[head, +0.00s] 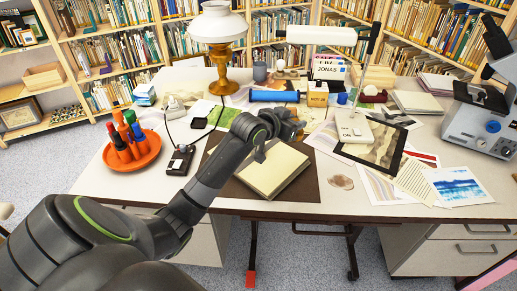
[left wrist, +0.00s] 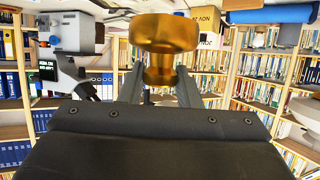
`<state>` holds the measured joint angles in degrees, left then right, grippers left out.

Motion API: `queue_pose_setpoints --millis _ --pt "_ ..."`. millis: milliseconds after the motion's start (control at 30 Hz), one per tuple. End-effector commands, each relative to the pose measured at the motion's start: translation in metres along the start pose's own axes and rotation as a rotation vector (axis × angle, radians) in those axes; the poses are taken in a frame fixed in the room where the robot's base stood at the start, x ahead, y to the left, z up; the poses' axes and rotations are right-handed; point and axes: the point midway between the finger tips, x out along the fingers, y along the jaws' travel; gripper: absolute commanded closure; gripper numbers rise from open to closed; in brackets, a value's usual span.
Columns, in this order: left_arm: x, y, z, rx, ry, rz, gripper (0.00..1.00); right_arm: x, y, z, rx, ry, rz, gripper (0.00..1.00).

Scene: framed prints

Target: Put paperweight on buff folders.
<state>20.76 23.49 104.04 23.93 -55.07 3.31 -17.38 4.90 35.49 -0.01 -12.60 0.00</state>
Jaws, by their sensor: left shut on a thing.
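The brass paperweight (left wrist: 166,38), a rounded golden knob with a narrower waist, is between the two fingers of my left gripper (left wrist: 161,84) in the left wrist view. The gripper is shut on it. In the head view my left gripper (head: 284,124) is over the far part of the buff folders, with a bit of gold showing at its tip. The buff folders (head: 272,172) lie as a flat pale stack on a dark brown desk mat (head: 300,190). My forearm and wrist cover their far left part. I cannot tell the paperweight's exact height above them. My right gripper is not in view.
A brass lamp (head: 222,82) and a blue roll (head: 274,96) stand behind. An orange dish (head: 132,160) with bottles is at left. A white desk lamp base (head: 352,128), prints (head: 458,186) and a microscope (head: 480,118) are at right.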

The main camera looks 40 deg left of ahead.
Motion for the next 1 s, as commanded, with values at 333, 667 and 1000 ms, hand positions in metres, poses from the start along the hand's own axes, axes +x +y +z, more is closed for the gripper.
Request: queue_pose_setpoints --millis 333,667,1000 --pt "0.018 -0.032 0.021 -0.012 0.0 -0.018 1.0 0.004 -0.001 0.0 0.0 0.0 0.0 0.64" --pt "0.034 -0.031 0.059 -0.008 0.004 -0.018 1.0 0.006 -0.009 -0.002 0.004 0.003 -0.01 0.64" --pt "0.048 -0.031 0.093 -0.008 0.004 -0.019 1.0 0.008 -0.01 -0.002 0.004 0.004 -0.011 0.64"
